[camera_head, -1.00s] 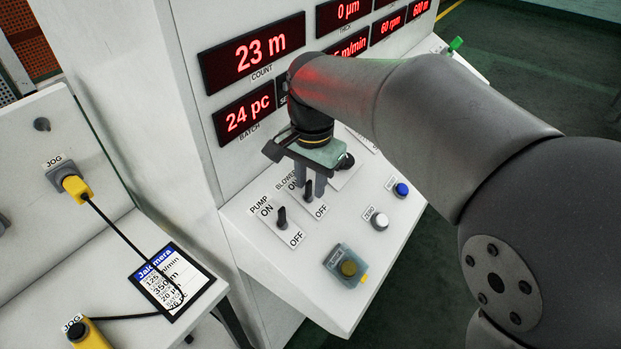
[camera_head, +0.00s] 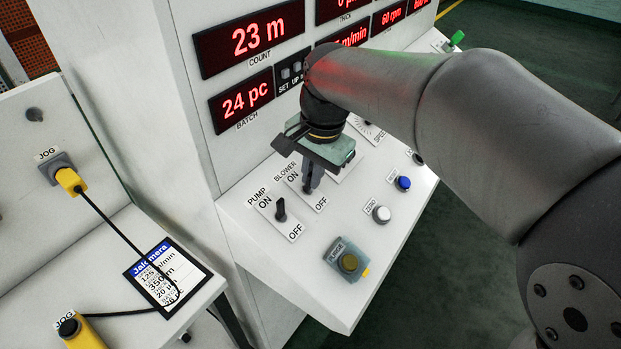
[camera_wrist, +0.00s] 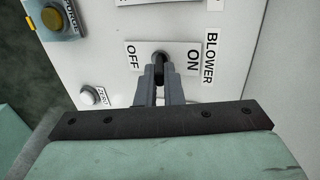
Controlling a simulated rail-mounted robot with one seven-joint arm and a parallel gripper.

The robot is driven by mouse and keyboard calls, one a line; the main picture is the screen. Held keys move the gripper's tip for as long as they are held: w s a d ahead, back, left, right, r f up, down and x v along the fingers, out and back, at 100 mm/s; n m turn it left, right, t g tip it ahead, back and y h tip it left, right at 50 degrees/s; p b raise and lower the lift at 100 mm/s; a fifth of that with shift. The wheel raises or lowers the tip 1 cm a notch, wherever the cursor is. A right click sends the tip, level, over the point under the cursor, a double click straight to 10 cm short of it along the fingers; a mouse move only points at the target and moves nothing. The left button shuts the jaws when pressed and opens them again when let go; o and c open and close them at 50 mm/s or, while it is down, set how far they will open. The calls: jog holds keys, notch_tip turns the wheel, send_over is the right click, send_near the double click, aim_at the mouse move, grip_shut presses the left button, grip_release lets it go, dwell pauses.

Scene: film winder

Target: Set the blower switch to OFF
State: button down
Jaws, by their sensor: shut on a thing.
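The blower switch (camera_wrist: 160,55) is a dark toggle on a small white plate. The plate is lettered ON and OFF, with a BLOWER label above it. In the wrist view OFF is to the left of the toggle and ON to the right. My gripper (camera_head: 307,184) is over the sloping panel with its two grey fingers shut on the blower toggle; they also show in the wrist view (camera_wrist: 161,78). The fingers hide most of the lever, so I cannot tell clearly which way it leans.
The pump switch (camera_head: 281,210) stands just left of the blower switch. A ZERO button (camera_head: 381,215), a blue button (camera_head: 403,183) and a yellow button in a grey housing (camera_head: 348,263) are on the same panel. Red displays (camera_head: 250,40) rise behind.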

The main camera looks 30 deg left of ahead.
jog(key=d+f+y+b, duration=0.1)
jog(key=y+b, duration=0.1)
jog(key=b, duration=0.3)
jog(key=shift+d+f+y, duration=0.1)
jog(key=shift+y, duration=0.2)
jog(key=y+b, duration=0.1)
jog(key=b, duration=0.2)
jog(key=d+y+b, duration=0.1)
jog(key=y+b, duration=0.1)
jog(key=b, duration=0.2)
jog(key=shift+f+t, duration=0.3)
jog(key=shift+f, duration=0.05)
jog(key=y+b, duration=0.2)
jog(key=b, duration=0.3)
jog(key=shift+s+d, duration=0.1)
jog(key=shift+d, duration=0.1)
jog(key=shift+y+b, duration=0.3)
jog(key=shift+b, duration=0.25)
jog(key=shift+r+y+b, duration=0.2)
jog(key=shift+y+b, duration=0.1)
jog(key=c, duration=1.6)
grip_release()
jog(key=shift+o, duration=0.2)
jog(key=shift+d, duration=0.1)
jog(key=p+v, duration=0.2)
jog(key=v, duration=1.5)
jog(key=shift+r, duration=0.2)
